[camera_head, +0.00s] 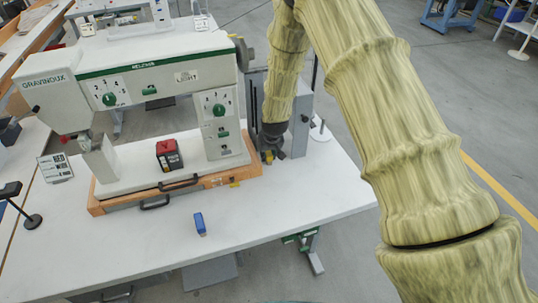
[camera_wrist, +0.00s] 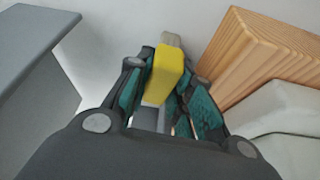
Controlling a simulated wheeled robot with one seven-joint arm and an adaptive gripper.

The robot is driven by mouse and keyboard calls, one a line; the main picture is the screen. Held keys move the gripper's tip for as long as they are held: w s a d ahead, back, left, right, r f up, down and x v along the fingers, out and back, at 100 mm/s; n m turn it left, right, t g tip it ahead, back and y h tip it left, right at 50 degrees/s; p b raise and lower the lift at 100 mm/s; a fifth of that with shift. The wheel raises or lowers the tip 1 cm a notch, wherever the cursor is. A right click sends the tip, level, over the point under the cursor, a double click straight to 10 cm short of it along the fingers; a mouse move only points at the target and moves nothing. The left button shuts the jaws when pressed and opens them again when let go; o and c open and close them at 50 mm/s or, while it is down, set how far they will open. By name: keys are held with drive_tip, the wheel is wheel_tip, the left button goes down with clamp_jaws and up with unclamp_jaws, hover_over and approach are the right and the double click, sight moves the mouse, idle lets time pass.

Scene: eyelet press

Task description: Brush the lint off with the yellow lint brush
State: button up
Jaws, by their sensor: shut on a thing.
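My gripper (camera_head: 271,151) is low over the white table, just right of the wooden base of the eyelet press. In the wrist view my gripper (camera_wrist: 158,95) is shut on the yellow lint brush (camera_wrist: 166,72), with one teal-padded finger on each side. A paler beige part (camera_wrist: 171,39) shows beyond the yellow block. I cannot tell whether the brush touches the table. In the head view the brush is mostly hidden by the gripper. I cannot make out any lint.
The eyelet press (camera_head: 150,65) stands on a wooden base (camera_head: 215,182) left of my gripper. A red and black box (camera_head: 168,156) sits on its bed. A blue block (camera_head: 200,224) lies on the white table (camera_head: 280,220). A grey box-like form (camera_wrist: 30,60) is left in the wrist view.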

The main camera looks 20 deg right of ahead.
sight(271, 158)
drive_tip(key=shift+w+f+b, duration=0.1)
drive_tip(key=shift+w+b, duration=0.2)
drive_tip(key=shift+w, duration=0.9)
drive_tip(key=shift+s+r+p, duration=0.2)
drive_tip(key=shift+s+p, duration=0.2)
drive_tip(key=shift+s, duration=0.9)
drive_tip(key=shift+s+f, duration=0.1)
drive_tip(key=shift+s, duration=1.3)
drive_tip(key=shift+w+f+b, duration=0.15)
drive_tip(key=shift+w+b, duration=0.25)
drive_tip(key=shift+w, duration=2.25)
drive_tip(key=shift+s+p, duration=0.65)
drive_tip(key=shift+s, duration=2.05)
drive_tip(key=shift+w+b, duration=0.55)
drive_tip(key=shift+w, duration=2.1)
drive_tip(key=shift+s, duration=0.1)
drive_tip(key=shift+s+p, duration=0.35)
drive_tip(key=shift+s, duration=0.85)
drive_tip(key=shift+s, duration=0.1)
